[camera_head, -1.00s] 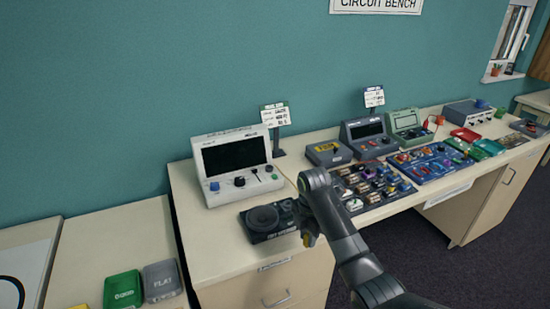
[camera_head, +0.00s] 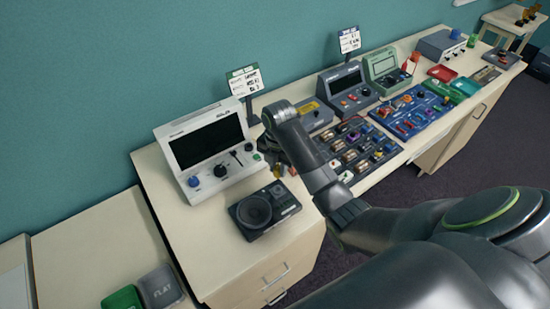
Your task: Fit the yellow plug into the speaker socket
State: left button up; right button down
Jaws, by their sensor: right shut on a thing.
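The black speaker unit (camera_head: 265,209) lies on the bench, its round cone toward the left and small fittings toward its far right corner. I cannot make out its socket clearly. My right gripper (camera_head: 277,162) hangs just behind the speaker, apart from it, partly hidden by my own wrist. It is shut on the yellow plug, which shows only as a small orange-yellow bit (camera_head: 278,170) at the fingertips. My left gripper is out of view.
A white instrument with a dark screen (camera_head: 207,150) stands left of the gripper. Trays of small parts (camera_head: 357,150) and blue boards (camera_head: 412,112) lie to the right. Green and grey bins (camera_head: 160,287) sit at lower left. Bare bench top surrounds the speaker's front.

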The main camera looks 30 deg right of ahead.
aim_at(278, 178)
jog(key=shift+s+f, duration=0.1)
jog(key=shift+f, duration=0.4)
jog(key=f, duration=0.3)
jog(key=shift+w+f+b, duration=0.3)
jog(key=shift+b, duration=0.05)
jog(key=shift+f, duration=0.5)
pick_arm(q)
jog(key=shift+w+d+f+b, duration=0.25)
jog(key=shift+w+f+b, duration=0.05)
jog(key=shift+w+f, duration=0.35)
pick_arm(e)
jog(key=shift+f, duration=0.2)
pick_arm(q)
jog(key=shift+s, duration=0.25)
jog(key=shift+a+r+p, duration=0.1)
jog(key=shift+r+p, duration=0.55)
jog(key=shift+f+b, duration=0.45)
pick_arm(e)
jog(key=shift+f, duration=0.9)
jog(key=c, duration=0.6)
grip_release()
jog(key=shift+c, duration=0.2)
